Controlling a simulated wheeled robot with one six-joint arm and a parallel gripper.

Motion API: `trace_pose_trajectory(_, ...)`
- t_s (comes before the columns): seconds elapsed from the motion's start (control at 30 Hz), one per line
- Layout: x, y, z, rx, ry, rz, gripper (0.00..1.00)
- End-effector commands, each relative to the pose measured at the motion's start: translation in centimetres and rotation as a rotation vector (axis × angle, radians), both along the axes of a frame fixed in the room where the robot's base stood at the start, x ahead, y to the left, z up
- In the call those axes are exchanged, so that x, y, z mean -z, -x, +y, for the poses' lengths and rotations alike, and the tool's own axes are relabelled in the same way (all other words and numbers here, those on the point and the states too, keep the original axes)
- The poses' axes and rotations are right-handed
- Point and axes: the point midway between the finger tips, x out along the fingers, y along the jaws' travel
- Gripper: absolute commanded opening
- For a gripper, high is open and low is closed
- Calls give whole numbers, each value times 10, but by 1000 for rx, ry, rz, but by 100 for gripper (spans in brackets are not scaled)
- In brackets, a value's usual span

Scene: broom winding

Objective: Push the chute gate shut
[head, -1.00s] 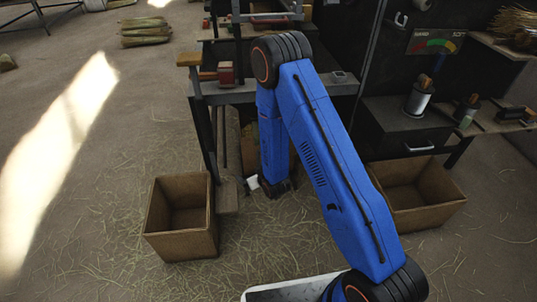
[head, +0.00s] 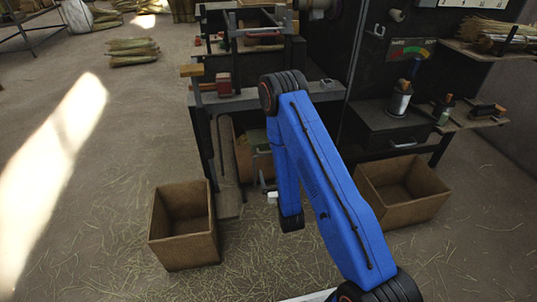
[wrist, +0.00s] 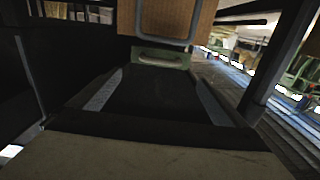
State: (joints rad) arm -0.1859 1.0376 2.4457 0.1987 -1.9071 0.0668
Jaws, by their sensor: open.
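In the wrist view, a brown panel (wrist: 178,18) with a grey rounded frame stands straight ahead of my gripper (wrist: 158,76). A pale green handle-like piece (wrist: 160,58) shows just below it. I take the panel to be the chute gate, but cannot be certain. My gripper is open, its two grey fingers spread with nothing visible between them. A gap shows between fingers and panel; contact cannot be judged. In the head view, a grey bracket (head: 262,164) shows under the bench, left of my blue arm. The arm hides most of the gripper there.
The bench (head: 230,101) stands above, with a dark leg at its left. Open brown boxes stand on the floor at left (head: 184,249) and right (head: 405,212). A dark drawer cabinet (head: 390,133) is right of my arm. The straw-strewn floor at left is open.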

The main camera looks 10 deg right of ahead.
Motion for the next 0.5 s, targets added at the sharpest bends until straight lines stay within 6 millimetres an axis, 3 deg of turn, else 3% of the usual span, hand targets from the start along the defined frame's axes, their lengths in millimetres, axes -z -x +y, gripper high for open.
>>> trace_pose_trajectory(0.5, -1, -92, 0, -1, 1, -1, 97)
